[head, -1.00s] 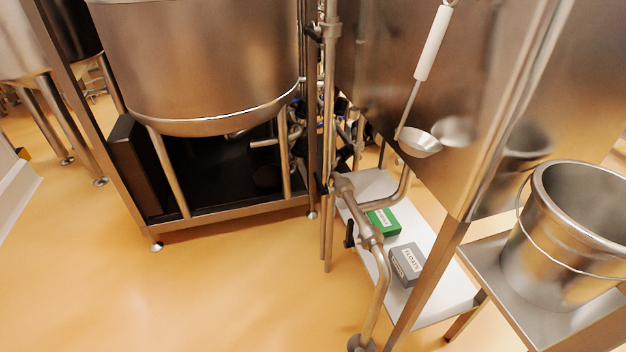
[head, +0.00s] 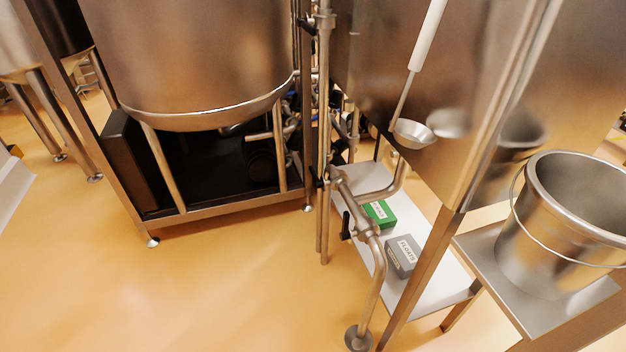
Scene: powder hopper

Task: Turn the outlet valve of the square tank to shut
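The square tank (head: 455,90) is the large steel box at the upper right in the head view. A steel outlet pipe (head: 376,270) runs below it, bending down to a round flanged end near the floor. A small black valve handle (head: 346,226) sits on the left side of this pipe, roughly upright along it. Another dark handle (head: 318,183) is on the vertical pipe a little higher. My gripper is not in view.
A white shelf (head: 430,291) under the tank holds a green box (head: 379,212) and a grey box (head: 402,256). A ladle (head: 413,134) hangs on the tank front. A steel bucket (head: 545,238) stands on a side shelf at right. A round tank (head: 200,60) stands left. The orange floor (head: 210,295) in front is clear.

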